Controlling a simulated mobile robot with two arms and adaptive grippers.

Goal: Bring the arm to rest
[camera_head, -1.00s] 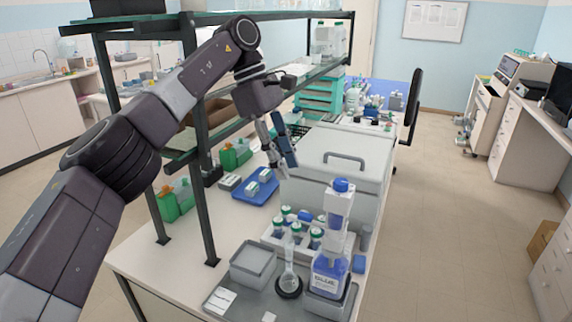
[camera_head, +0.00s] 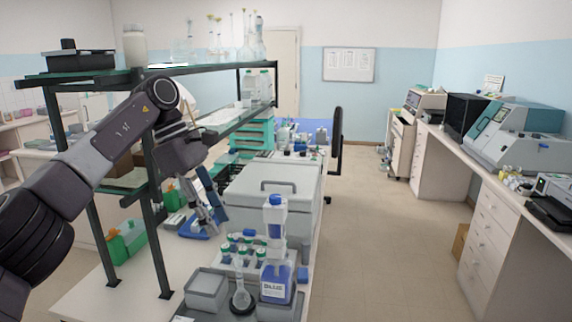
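My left arm comes in from the left, across the front of the shelf rack. My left gripper (camera_head: 208,204) hangs fingers-down above the bench, in front of the blue tray (camera_head: 192,233). Its fingers look apart, with no object clearly seen between them. The gripper hides part of the tray and what lies on it. My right gripper is not in view.
A large grey lidded box (camera_head: 268,195) stands just right of the gripper. A rack of tubes (camera_head: 240,250), a blue-labelled bottle (camera_head: 276,275) and a grey container (camera_head: 206,290) stand nearer. Shelf posts (camera_head: 153,225) rise on the left. The floor (camera_head: 365,250) to the right is clear.

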